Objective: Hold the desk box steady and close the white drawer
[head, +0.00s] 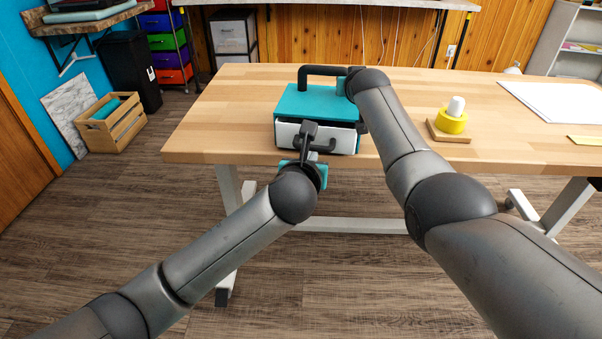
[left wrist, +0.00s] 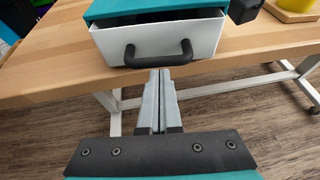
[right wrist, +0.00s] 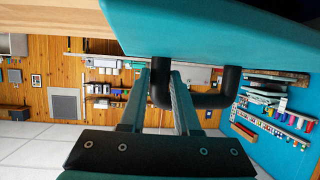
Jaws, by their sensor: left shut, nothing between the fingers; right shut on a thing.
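The teal desk box (head: 315,101) stands on the wooden table (head: 235,110) near its front edge. Its white drawer (head: 342,140) is partly pulled out, with a dark gap below the teal top; it also shows in the left wrist view (left wrist: 205,36). The drawer has a black handle (left wrist: 158,62). My left gripper (left wrist: 160,76) is shut and empty, its tips just in front of and below that handle; I cannot tell if they touch it. My right gripper (right wrist: 162,70) is shut on the black carry handle (right wrist: 212,101) of the box; the arm partly hides that grip in the head view.
A yellow and white object (head: 452,118) stands on a small wooden board to the right of the box. White sheets (head: 560,105) lie at the table's right. The tabletop left of the box is clear. A wooden crate (head: 112,128) sits on the floor.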

